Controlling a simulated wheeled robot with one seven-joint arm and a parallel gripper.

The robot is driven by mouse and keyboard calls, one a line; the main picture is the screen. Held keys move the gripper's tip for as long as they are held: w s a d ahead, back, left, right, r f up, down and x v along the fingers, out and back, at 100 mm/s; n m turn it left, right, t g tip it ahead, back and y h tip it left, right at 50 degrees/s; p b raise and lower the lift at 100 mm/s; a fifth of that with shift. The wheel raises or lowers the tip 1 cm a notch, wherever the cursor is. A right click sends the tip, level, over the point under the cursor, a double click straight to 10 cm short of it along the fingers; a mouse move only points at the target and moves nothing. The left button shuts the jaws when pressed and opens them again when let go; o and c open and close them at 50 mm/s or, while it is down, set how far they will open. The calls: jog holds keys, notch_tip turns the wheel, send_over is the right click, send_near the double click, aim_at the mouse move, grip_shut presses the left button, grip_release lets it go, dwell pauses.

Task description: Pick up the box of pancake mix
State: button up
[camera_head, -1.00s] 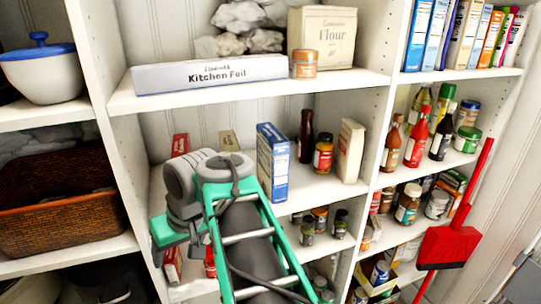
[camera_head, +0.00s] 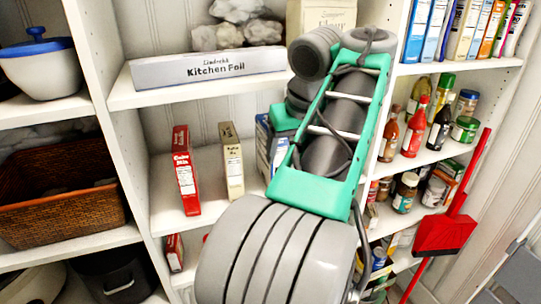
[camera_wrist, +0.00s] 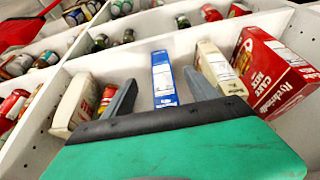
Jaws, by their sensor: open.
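A blue box (camera_head: 266,150) stands on the middle shelf, partly hidden by my arm in the head view. It also shows in the wrist view (camera_wrist: 164,80), upright between my fingertips in the picture. A red box (camera_head: 185,170) and a beige box (camera_head: 232,160) stand to its left in the head view. The wrist view shows the red box (camera_wrist: 275,72), labelled cake mix, and the beige box (camera_wrist: 218,68) at right. I cannot read which box is pancake mix. My gripper (camera_wrist: 158,77) is open and empty, facing the blue box. Its fingers are hidden in the head view.
A shelf board (camera_head: 130,97) with a kitchen foil box (camera_head: 207,68) lies above. In the wrist view, a pale box (camera_wrist: 74,104) and a red-lidded jar (camera_wrist: 106,98) stand left of the fingers. A red dustpan (camera_head: 445,234) hangs at right.

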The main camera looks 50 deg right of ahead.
aim_at(280, 147)
jog(key=w+d, duration=0.2)
jog(key=w, duration=0.1)
jog(key=shift+w, duration=0.3)
jog(key=shift+s+b+x, duration=0.25)
jog(key=shift+b+x, duration=0.95)
jog(key=shift+x, duration=0.05)
jog(key=shift+w+d+f, duration=0.1)
jog(key=shift+w+f, duration=0.2)
jog(key=shift+f, duration=0.05)
jog(key=shift+s+r, duration=0.1)
jog(key=shift+r, duration=0.05)
grip_shut()
